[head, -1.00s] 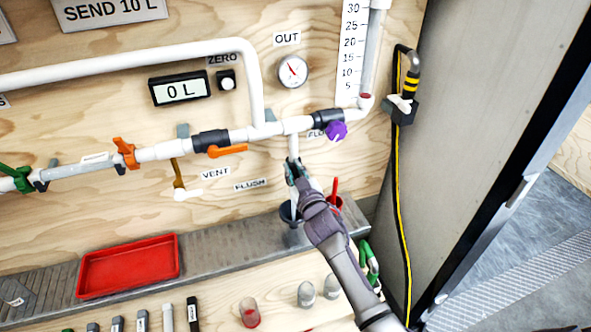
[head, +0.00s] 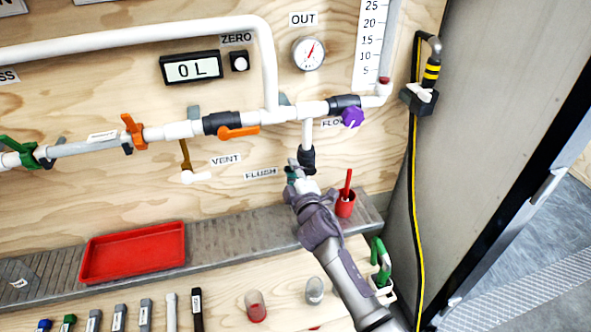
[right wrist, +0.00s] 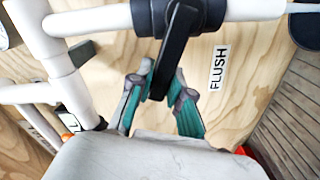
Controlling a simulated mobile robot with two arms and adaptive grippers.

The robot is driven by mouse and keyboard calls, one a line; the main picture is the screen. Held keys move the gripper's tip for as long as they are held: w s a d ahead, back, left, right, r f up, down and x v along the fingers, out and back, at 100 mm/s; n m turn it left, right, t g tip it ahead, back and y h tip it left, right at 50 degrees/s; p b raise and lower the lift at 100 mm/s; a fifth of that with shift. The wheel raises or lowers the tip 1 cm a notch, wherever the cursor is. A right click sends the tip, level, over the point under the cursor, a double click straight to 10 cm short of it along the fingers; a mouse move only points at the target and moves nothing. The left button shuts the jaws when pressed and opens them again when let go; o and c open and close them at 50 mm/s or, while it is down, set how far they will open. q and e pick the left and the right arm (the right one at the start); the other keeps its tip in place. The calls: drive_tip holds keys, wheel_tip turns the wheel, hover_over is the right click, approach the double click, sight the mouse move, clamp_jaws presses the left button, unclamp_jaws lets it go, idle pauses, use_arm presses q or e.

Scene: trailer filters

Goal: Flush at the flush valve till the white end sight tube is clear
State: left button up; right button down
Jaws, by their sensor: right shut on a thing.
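The pipe's outlet is hidden behind my arm. A greyish sight tube section (head: 88,147) with a white tag lies between the green and orange valves at left; its clarity is hard to judge. My left gripper is not in view.
An orange-handled valve (head: 238,131) and purple knob (head: 352,117) sit on the line above. The round gauge (head: 308,53) is up top; the display (head: 191,68) reads 0 L. A red tray (head: 133,252) and red cup (head: 345,205) stand below.

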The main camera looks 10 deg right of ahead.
drive_tip(key=shift+a+f+n+b, duration=0.1)
drive_tip(key=shift+f+n+b, duration=0.4)
drive_tip(key=shift+n, duration=0.55)
drive_tip(key=shift+a+f+n+b, duration=0.1)
drive_tip(key=shift+f+n+b, duration=0.2)
drive_tip(key=shift+f+n, duration=0.55)
drive_tip(key=shift+r+n, duration=0.15)
drive_tip(key=shift+n, duration=0.15)
drive_tip(key=c, duration=1.1)
unclamp_jaws()
drive_tip(key=shift+o, duration=0.2)
drive_tip(key=shift+s, duration=0.1)
drive_tip(key=s, duration=1.2)
drive_tip(key=shift+d, duration=0.2)
